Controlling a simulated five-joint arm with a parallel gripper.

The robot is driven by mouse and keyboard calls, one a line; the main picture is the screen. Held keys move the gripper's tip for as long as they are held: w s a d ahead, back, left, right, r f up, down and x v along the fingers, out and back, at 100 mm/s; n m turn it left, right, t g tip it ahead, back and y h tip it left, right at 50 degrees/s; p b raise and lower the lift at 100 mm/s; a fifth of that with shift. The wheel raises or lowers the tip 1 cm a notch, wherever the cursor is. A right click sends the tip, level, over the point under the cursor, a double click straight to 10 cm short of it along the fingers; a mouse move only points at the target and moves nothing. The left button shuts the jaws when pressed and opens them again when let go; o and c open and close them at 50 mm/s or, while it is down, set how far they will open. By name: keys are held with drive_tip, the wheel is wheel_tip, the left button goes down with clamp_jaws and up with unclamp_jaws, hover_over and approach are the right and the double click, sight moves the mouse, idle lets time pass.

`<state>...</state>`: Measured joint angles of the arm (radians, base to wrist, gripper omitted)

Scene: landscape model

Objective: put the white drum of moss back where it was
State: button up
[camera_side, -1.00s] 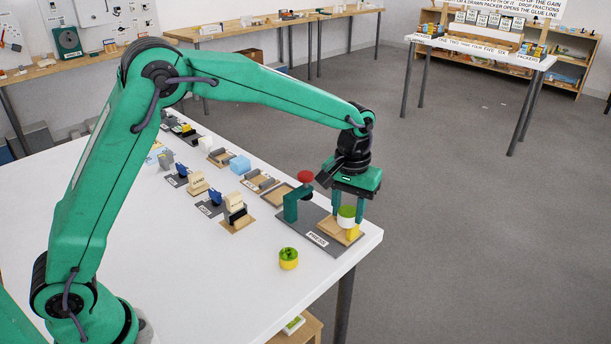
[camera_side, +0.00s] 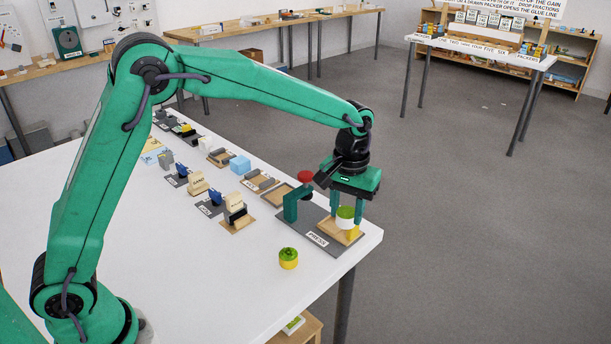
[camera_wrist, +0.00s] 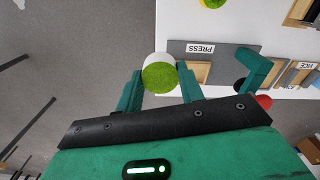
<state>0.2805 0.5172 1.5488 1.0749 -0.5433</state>
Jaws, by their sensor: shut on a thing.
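The white drum of moss (camera_side: 345,222), white-sided with a green top, is between the two fingers of my gripper (camera_side: 346,219) at the right end of the white table. My gripper is shut on it. In the wrist view the drum (camera_wrist: 160,76) shows its round mossy top between the fingertips (camera_wrist: 160,70). The drum looks upright. A yellow piece (camera_side: 353,234) shows just below and beside it, on a wooden tray (camera_side: 329,229) of the PRESS station. I cannot tell whether the drum touches the yellow piece or the tray.
The green press (camera_side: 290,208) with a red knob (camera_side: 305,176) stands close left of my gripper. A yellow drum with a green top (camera_side: 288,259) stands near the front edge. Several stations and blocks line the table's back. The front left tabletop is clear.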

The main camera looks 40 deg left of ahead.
drive_tip(key=s+a+f, duration=0.1)
drive_tip(key=s+a, duration=0.8)
drive_tip(key=s, duration=0.5)
hover_over(259, 240)
wheel_tip(259, 240, down, 7)
drive_tip(key=shift+f, duration=0.1)
drive_tip(key=shift+f, duration=1.95)
drive_tip(key=shift+f, duration=0.1)
drive_tip(key=o, duration=1)
